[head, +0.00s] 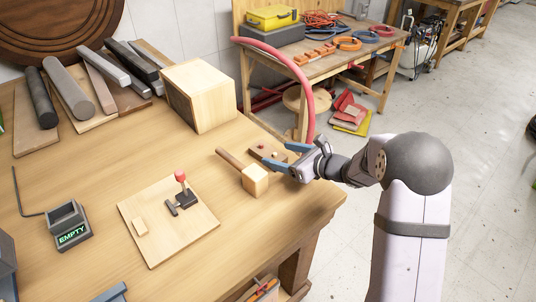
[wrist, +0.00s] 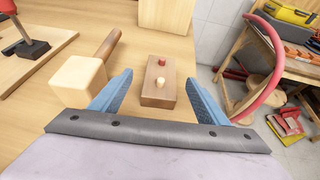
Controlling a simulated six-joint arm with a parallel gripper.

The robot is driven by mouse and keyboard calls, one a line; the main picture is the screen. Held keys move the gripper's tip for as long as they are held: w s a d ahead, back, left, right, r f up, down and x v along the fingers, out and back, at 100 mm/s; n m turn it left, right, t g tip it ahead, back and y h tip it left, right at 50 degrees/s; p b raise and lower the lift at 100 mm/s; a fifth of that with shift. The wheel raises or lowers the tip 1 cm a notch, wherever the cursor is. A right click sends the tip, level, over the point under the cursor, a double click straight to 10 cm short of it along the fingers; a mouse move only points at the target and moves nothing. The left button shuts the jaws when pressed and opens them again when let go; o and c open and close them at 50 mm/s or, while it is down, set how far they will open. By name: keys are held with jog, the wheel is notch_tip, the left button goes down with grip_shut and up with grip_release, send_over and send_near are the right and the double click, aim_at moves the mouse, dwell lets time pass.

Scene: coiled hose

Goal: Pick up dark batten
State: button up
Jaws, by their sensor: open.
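Several long bars lie on wood boards at the back left of the bench in the head view. Among them is a near-black squared bar (head: 133,62), which looks like the dark batten, next to a lighter grey squared bar (head: 104,66). My gripper (head: 275,153) is at the right edge of the bench, far from these bars. Its blue fingers are spread and empty; they also show in the wrist view (wrist: 159,78). Between them in that view is a brown block (wrist: 158,96) with a red and a cream peg. The bars are outside the wrist view.
A mallet (head: 256,180) lies beside the gripper. A large wood block (head: 199,95) stands between the gripper and the bars. A red hose (head: 295,68) arches at the bench's right edge. A board (head: 160,240) with a red-knobbed lever and an EMPTY-labelled holder (head: 70,226) are nearer.

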aim_at(274, 152)
jog(key=shift+p+x, duration=1.15)
jog(key=shift+x, duration=1.5)
jog(key=shift+d+f, duration=0.1)
jog(key=shift+d, duration=0.1)
jog(key=c, duration=1.2)
jog(key=shift+c, duration=0.2)
